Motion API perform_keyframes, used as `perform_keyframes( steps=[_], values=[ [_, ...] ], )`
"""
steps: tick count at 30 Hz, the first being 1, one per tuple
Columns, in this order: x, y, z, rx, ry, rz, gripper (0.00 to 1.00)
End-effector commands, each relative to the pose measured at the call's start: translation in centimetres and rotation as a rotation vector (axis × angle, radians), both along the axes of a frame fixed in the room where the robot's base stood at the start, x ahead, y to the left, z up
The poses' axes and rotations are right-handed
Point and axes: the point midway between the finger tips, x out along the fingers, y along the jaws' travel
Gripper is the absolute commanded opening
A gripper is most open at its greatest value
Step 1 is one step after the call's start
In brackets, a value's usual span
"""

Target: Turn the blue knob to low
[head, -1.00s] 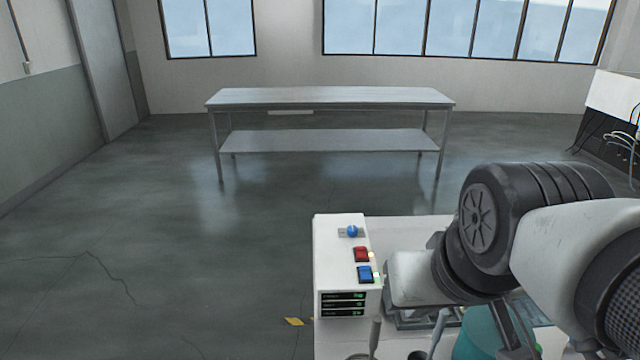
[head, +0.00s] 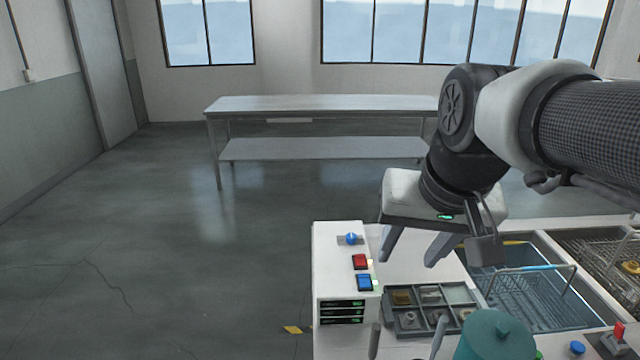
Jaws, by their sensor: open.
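The blue knob (head: 351,239) sits on a grey plate at the far end of the top of a white control box (head: 334,262). A red switch (head: 360,261) and a blue switch (head: 364,282) are on the same top, nearer to me. The knob's markings are too small to read. My gripper (head: 411,247) is raised to the right of the box, with its two fingers pointing down and apart. It is open, empty and apart from the knob.
A parts tray (head: 420,336) with compartments lies right of the box. A teal container (head: 495,338) stands in front. A tank with a wire basket (head: 530,278) is at the right. A steel table (head: 325,104) stands across the room.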

Motion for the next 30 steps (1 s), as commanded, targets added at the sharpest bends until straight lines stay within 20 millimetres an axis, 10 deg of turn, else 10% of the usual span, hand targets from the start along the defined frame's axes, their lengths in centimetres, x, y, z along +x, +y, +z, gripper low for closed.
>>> perform_keyframes(
  steps=[8, 18, 30],
  values=[
    [14.8, -0.5, 1.8, 0.069, 0.093, -0.25, 0.45],
    [30.9, 2.1, -4.2, 0.006, 0.13, -0.528, 0.45],
    [38.0, 7.1, -11.7, -0.08, 0.09, -0.652, 0.45]
  ],
)
